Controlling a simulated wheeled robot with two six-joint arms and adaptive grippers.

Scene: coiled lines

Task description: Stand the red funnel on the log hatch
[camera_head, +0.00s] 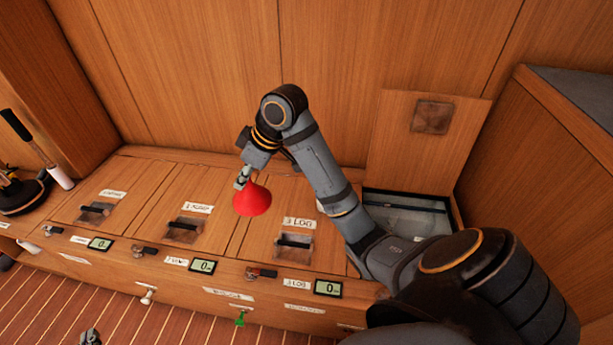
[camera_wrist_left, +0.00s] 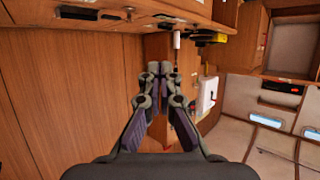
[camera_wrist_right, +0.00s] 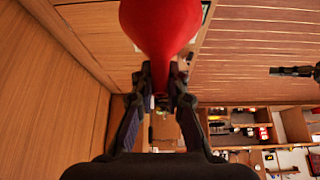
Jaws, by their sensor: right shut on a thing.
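The red funnel (camera_head: 252,200) hangs wide end down from my right gripper (camera_head: 243,180), which is shut on its narrow upper end. In the right wrist view the funnel (camera_wrist_right: 160,28) fills the top middle, beyond the fingertips (camera_wrist_right: 160,82). In the head view it overlaps the left edge of the log hatch (camera_head: 273,257), the panel labelled LOG with a dark recessed handle. Whether it touches the panel cannot be told. My left gripper (camera_head: 90,338) shows only at the bottom left edge; in the left wrist view its fingertips (camera_wrist_left: 160,70) are together and empty.
Two similar hatches lie left of the log hatch, the nearer with its handle (camera_head: 184,230). On the right an open compartment (camera_head: 455,215) has its lid (camera_head: 432,140) raised. Small displays (camera_head: 327,288) and latches line the front edge. A white-handled tool (camera_head: 60,176) stands far left.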

